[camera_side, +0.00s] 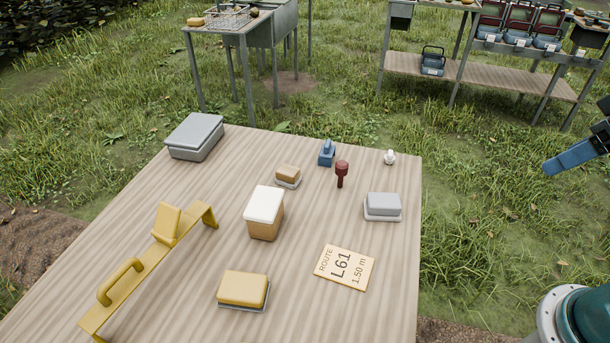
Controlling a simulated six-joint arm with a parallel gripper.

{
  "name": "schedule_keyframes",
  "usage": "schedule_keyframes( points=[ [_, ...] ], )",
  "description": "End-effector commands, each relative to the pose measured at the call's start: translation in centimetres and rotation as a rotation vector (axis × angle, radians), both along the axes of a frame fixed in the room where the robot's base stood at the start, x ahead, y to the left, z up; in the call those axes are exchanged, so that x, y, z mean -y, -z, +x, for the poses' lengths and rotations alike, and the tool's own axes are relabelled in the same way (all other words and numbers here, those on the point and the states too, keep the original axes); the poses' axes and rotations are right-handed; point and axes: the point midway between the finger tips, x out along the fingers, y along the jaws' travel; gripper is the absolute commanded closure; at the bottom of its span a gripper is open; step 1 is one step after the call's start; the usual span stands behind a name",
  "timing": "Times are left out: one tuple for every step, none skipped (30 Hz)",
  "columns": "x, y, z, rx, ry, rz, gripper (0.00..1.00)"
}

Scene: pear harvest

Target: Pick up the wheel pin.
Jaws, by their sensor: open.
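A dark red pin with a thick rounded head (341,173), which looks like the wheel pin, stands on the wooden table toward its back right. Its narrow shank points down toward the table. My gripper (572,155) is partly in view at the right edge, off the table and well to the right of the pin. A blue finger shows; the rest is cut off by the frame. It is open, with nothing seen in it.
Close by the pin are a blue block (327,153), a small brown-topped block (288,176), a white knob (390,157) and a grey box (383,206). A tan-and-white box (264,212), yellow handled bar (150,265) and route card (345,267) lie nearer.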

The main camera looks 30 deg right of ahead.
Motion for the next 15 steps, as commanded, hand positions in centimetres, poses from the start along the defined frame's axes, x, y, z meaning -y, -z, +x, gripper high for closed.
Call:
schedule_keyframes(
  points=[
    [0.0, 0.0, 0.0, 0.0, 0.0, 0.0, 0.43],
    [0.0, 0.0, 0.0, 0.0, 0.0, 0.0, 0.43],
    [0.0, 0.0, 0.0, 0.0, -0.001, 0.0, 0.43],
    [0.0, -0.1, 0.1, -0.001, -0.003, -0.001, 0.43],
    [0.0, -0.1, 0.2, -0.002, -0.004, -0.002, 0.43],
    [0.0, -0.2, 0.3, -0.003, -0.008, -0.003, 0.43],
    [0.0, -0.3, 0.5, -0.005, -0.012, -0.005, 0.43],
    [-0.1, -0.4, 0.7, -0.008, -0.016, -0.008, 0.43],
    [-0.1, -0.6, 1.0, -0.013, -0.024, -0.011, 0.43],
    [-0.1, -0.7, 1.2, -0.016, -0.031, -0.013, 0.43],
    [-0.1, -0.9, 1.6, -0.021, -0.038, -0.017, 0.43],
    [-0.2, -1.1, 2.0, -0.028, -0.051, -0.022, 0.43],
    [-0.2, -1.3, 2.5, -0.033, -0.061, -0.026, 0.43],
    [-0.2, -1.5, 2.9, -0.039, -0.072, -0.031, 0.43],
    [-0.3, -1.8, 3.6, -0.047, -0.088, -0.038, 0.43]
  ],
)
